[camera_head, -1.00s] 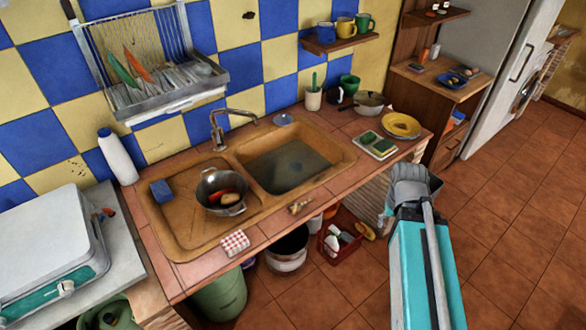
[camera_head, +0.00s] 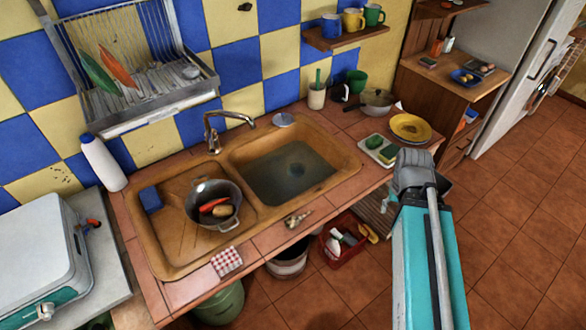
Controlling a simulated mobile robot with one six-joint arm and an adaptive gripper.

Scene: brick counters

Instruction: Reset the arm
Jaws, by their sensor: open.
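My arm shows at the right of the head view as a teal link with a grey joint at its upper end, in front of the counter's right end. Small dark parts show beside the joint, but I cannot make out fingers. My gripper is not visible, and whatever lies behind the arm is hidden.
The tiled counter (camera_head: 262,243) has a brown sink (camera_head: 178,262) holding a pot (camera_head: 228,224) with vegetables. A sponge tray (camera_head: 367,149) and yellow plate (camera_head: 411,128) stand near my arm. A red crate (camera_head: 331,264) is on the floor. Floor to the right is clear.

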